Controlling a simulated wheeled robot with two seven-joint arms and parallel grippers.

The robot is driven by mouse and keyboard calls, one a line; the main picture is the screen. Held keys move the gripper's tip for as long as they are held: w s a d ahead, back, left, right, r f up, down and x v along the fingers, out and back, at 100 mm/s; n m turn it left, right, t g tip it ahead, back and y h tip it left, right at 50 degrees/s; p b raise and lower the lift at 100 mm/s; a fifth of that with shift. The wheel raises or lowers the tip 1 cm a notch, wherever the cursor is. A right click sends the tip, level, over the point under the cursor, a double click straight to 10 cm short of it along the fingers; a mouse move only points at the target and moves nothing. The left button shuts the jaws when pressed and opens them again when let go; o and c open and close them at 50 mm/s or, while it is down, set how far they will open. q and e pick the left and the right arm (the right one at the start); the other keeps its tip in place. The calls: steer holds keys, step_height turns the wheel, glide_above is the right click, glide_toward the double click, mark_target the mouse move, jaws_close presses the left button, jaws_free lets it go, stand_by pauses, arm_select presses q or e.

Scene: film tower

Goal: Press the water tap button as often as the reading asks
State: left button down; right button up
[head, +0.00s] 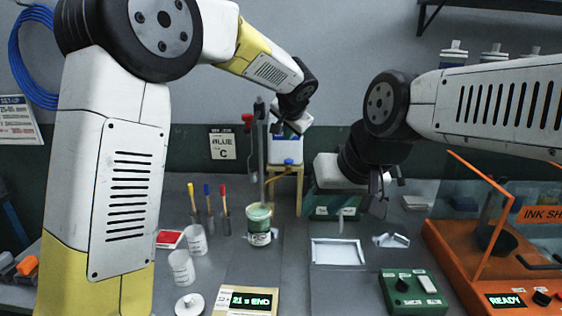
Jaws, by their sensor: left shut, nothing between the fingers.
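A display (251,301) at the front reads "21 s END".
A cup of green liquid (259,228) stands below a grey mixer post (261,160). White cups (182,267), colored-handled tools and a red pad (170,239) are at left. A white tray (337,252), green switch box (413,291) and orange machine (470,270) showing "READY" are at right.

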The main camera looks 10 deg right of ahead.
jaws_close()
stand_by(1.8)
